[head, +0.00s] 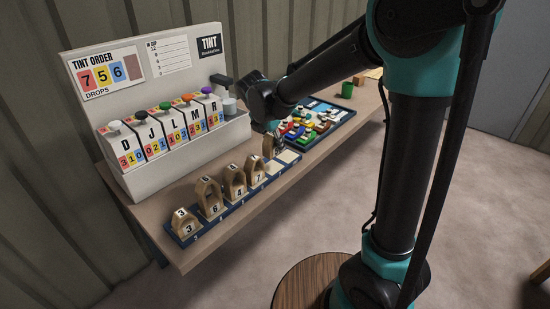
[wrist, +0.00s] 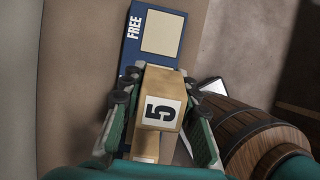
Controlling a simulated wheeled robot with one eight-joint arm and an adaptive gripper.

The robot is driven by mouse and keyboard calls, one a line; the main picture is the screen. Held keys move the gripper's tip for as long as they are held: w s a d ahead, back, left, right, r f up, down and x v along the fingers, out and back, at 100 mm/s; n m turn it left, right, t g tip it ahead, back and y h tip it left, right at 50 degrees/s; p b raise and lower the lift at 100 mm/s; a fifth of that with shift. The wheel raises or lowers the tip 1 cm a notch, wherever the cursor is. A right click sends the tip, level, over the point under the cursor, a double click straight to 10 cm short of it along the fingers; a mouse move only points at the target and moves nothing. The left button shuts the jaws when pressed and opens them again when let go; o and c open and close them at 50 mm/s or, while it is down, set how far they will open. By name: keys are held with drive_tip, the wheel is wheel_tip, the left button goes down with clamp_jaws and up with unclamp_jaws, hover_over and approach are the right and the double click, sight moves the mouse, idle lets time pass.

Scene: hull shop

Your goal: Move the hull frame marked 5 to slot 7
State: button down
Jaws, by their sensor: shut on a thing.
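The hull frame marked 5 (wrist: 160,112) is a tan wooden piece with a white number label, held between the two fingers of my gripper (wrist: 156,92) in the wrist view. In the head view my gripper (head: 276,132) and the frame (head: 268,147) are at the far end of the dark blue rack (head: 205,229), by its pale bare pads (head: 287,157). Whether the frame touches the rack is unclear. The wrist view shows the rack's end, with a FREE label and a pale pad (wrist: 163,33) beyond the frame. Slot 7's marking is not readable.
Several other hull frames (head: 209,196) stand in the rack's nearer slots. A tint dispenser (head: 150,110) stands behind the rack. A tray of coloured parts (head: 312,125) and a green cup (head: 347,89) lie farther along the bench. A wooden barrel (wrist: 250,135) shows at lower right in the wrist view.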

sight(275, 166)
drive_tip(key=shift+f, duration=3)
drive_tip(key=shift+f, duration=0.1)
drive_tip(key=c, duration=1.1)
unclamp_jaws()
drive_tip(key=shift+c, duration=0.2)
